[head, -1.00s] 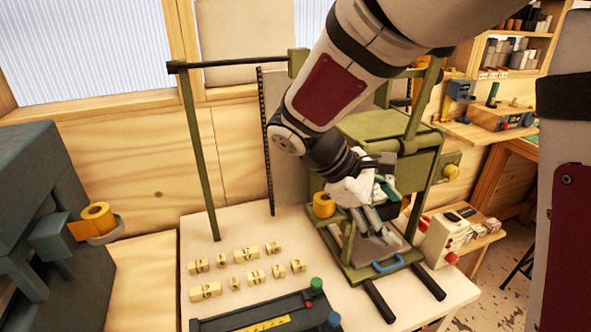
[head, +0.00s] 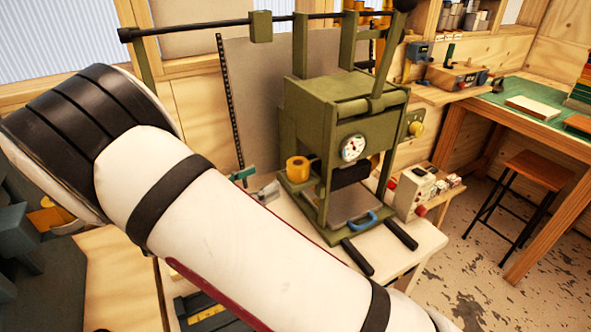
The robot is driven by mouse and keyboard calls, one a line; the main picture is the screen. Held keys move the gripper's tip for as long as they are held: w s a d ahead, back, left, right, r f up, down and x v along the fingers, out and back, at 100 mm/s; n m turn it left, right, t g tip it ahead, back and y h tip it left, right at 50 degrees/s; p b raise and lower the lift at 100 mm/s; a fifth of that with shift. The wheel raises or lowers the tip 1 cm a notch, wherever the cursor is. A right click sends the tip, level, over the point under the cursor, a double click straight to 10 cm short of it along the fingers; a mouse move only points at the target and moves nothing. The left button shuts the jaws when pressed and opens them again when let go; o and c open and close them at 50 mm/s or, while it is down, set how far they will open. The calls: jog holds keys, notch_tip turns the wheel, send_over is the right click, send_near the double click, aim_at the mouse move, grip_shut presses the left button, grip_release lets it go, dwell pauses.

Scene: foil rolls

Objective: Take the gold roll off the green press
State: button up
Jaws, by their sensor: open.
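The green press (head: 345,125) stands on the white-topped table at centre, with a round dial on its front. The gold roll (head: 297,168) sits on a holder at the press's left side, upright and in plain view.
A second gold roll (head: 50,215) is partly visible on the dark machine at left. A control box (head: 415,190) stands right of the press. My arm covers much of the table.

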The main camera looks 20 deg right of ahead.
aim_at(289, 167)
jog(key=p+x, duration=0.1)
jog(key=x, duration=0.5)
jog(key=p+x, duration=0.1)
jog(key=x, duration=0.4)
jog(key=shift+d, duration=0.5)
jog(key=c, duration=1.3)
